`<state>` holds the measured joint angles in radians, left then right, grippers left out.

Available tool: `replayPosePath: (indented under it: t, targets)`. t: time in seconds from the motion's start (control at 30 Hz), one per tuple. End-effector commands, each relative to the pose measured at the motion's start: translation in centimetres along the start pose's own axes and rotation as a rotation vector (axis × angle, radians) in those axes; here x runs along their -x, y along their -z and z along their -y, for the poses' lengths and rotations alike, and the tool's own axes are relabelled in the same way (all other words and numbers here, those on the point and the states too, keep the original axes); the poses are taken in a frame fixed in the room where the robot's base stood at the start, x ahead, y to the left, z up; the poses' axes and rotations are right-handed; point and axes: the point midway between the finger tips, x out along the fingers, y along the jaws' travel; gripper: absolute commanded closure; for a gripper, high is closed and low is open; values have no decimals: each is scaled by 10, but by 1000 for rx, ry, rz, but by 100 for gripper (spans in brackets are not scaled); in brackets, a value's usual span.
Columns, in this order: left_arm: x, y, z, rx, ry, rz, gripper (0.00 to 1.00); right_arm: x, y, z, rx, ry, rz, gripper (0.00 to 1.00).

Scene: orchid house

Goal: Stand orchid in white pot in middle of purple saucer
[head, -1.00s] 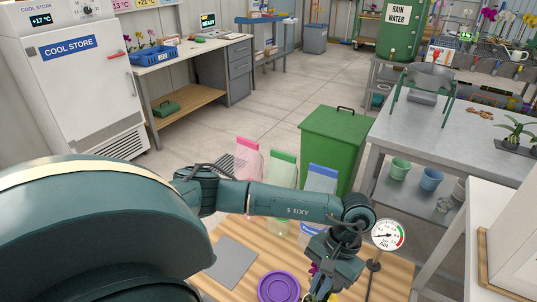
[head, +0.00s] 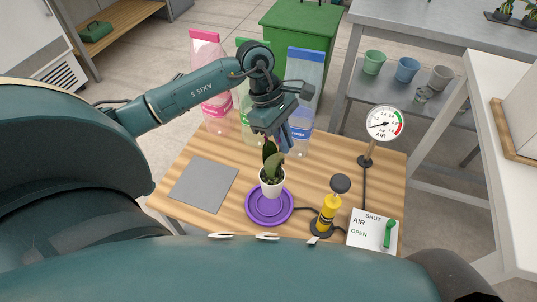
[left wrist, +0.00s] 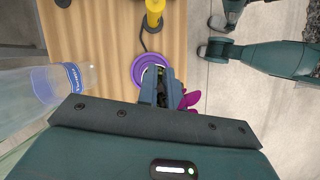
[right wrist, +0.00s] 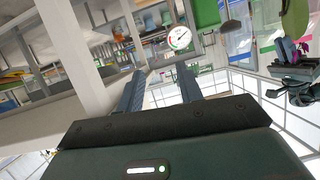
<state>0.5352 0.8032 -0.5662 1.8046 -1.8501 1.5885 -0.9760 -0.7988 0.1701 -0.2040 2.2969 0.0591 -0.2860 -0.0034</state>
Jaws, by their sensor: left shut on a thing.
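The orchid's white pot (head: 271,184) shows upright in the head view, with dark green leaves (head: 272,156). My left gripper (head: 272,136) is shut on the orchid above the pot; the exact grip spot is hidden. The pot appears over the back part of the purple saucer (head: 256,213); I cannot tell whether it touches. In the left wrist view, my left fingers (left wrist: 161,88) hide most of the plant, a magenta bloom (left wrist: 189,99) shows beside them, and part of the saucer (left wrist: 137,70) shows beyond. My right gripper (right wrist: 160,80) is open and empty, away from the saucer.
On the wooden table a yellow pump (head: 327,212) stands right of the saucer, near an air valve box (head: 365,230) and a gauge (head: 385,125). A grey mat (head: 204,183) lies left.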

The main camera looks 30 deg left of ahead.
Motion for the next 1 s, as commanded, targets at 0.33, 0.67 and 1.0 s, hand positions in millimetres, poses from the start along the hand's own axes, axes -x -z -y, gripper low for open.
replayPosePath:
  t: [0.33,0.67,1.0]
  targets:
    - [-10,29,-18,410,-170,-1,100,-1,-8,0,-12,12,-82,64]
    - [-58,50,-18,425,-172,-1,100,2,-6,-1,-5,8,-99,64]
    - [-93,64,-18,425,-171,0,100,-1,-10,0,5,11,-97,64]
